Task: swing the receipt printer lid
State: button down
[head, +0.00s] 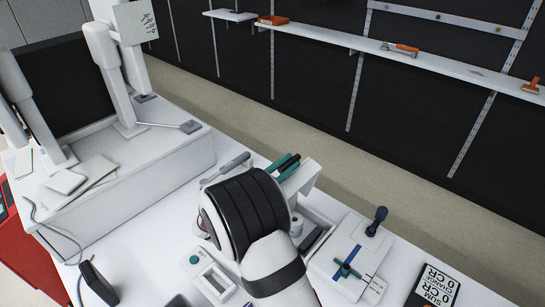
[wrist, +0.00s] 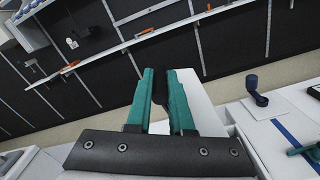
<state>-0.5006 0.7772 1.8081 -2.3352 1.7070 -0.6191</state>
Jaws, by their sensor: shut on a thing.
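The receipt printer (head: 318,222) is a white box on the counter, partly hidden behind my arm; a dark opening shows in its top. Its white lid (head: 303,178) stands raised at the far side of the printer, and it also shows in the wrist view (wrist: 200,105) just right of the fingers. My gripper (head: 287,163) has teal fingers at the lid's upper left. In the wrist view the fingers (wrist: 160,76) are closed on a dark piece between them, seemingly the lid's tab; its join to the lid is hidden.
A white box with a dark blue knob (head: 376,221) and a teal handle (head: 347,268) stands right of the printer. A small device with a teal button (head: 213,276) lies in front. A black display (head: 434,287) is at lower right. A shelf (head: 440,66) runs along the back wall.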

jog(key=s+d+f+m, duration=0.3)
jog(key=f+m, duration=0.1)
jog(key=s+d+f+m, duration=0.3)
jog(key=f+m, duration=0.1)
jog(key=m, duration=0.1)
jog(key=s+d+f+m, duration=0.4)
jog(key=f, duration=0.1)
jog(key=shift+f+m, duration=0.1)
jog(key=shift+m, duration=0.3)
jog(key=shift+d+f, duration=0.1)
jog(key=shift+f, duration=1.15)
jog(key=c, duration=0.8)
grip_release()
jog(key=v, duration=1.6)
